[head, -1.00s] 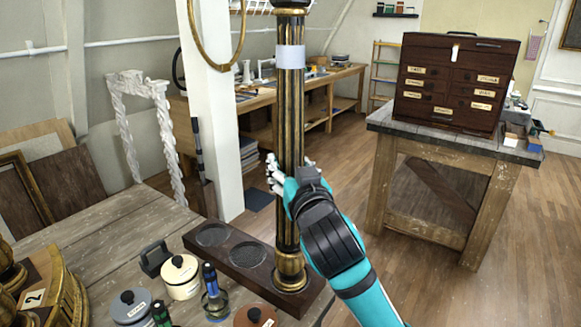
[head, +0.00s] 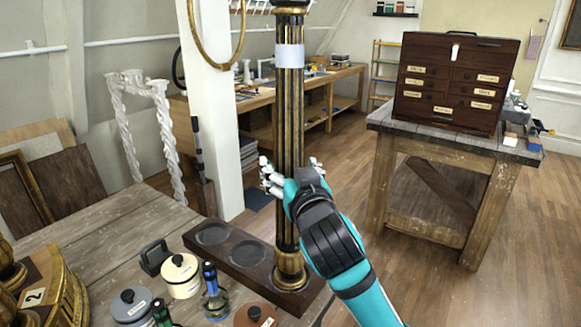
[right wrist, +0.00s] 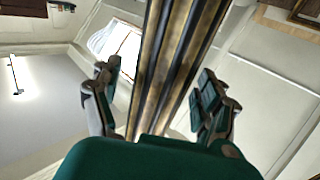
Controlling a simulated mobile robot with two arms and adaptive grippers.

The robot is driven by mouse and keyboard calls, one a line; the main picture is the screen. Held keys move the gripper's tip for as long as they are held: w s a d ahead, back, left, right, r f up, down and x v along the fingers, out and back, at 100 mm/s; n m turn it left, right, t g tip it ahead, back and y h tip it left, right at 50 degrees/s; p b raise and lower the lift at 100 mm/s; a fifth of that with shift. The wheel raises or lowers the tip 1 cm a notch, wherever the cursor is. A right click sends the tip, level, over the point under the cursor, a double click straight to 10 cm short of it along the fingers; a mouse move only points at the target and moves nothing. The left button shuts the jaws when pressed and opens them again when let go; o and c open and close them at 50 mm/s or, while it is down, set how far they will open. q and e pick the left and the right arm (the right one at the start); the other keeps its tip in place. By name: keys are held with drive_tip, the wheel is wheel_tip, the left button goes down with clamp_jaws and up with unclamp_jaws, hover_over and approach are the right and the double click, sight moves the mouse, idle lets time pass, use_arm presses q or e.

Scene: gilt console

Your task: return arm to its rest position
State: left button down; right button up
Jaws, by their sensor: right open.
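My right gripper (head: 290,172) is open around a dark fluted column with gilt stripes (head: 289,110). In the right wrist view the column (right wrist: 178,65) runs between the two spread fingers of the gripper (right wrist: 160,105), with a gap on each side. The column stands upright, its gilt foot at the right end of a dark wooden base (head: 237,252) with round recesses. A pale band (head: 290,57) wraps its upper part. In the head view the column hides part of the fingers. My left gripper is not in view.
Jars (head: 181,275), a blue-topped bottle (head: 214,290) and a gilt piece tagged 2 (head: 52,290) crowd the near left of the worktable (head: 120,230). A drawer cabinet (head: 452,85) stands on a bench at the right. Open floor (head: 480,290) lies at the lower right.

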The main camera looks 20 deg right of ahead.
drive_tip(key=s, duration=0.8)
drive_tip(key=s+d+f+n+g, duration=0.1)
drive_tip(key=s+f+g, duration=0.2)
drive_tip(key=f, duration=0.8)
drive_tip(key=s+d+f+g, duration=0.15)
drive_tip(key=f+g, duration=0.25)
drive_tip(key=f, duration=0.6)
drive_tip(key=s+f+n+g+y, duration=0.15)
drive_tip(key=s+f+g, duration=0.55)
drive_tip(key=s+f, duration=1.2)
drive_tip(key=s+f+g, duration=0.1)
drive_tip(key=s+f, duration=0.1)
drive_tip(key=f, duration=1.2)
drive_tip(key=s+f+g, duration=0.1)
drive_tip(key=s+f, duration=0.1)
drive_tip(key=f, duration=1.2)
drive_tip(key=s+d+f+g, duration=0.1)
drive_tip(key=s+d+f, duration=0.2)
drive_tip(key=s+f, duration=1)
drive_tip(key=shift+s+d+f+n, duration=0.35)
drive_tip(key=shift+s+d+f, duration=0.05)
drive_tip(key=shift+s, duration=0.75)
drive_tip(key=shift+h, duration=0.25)
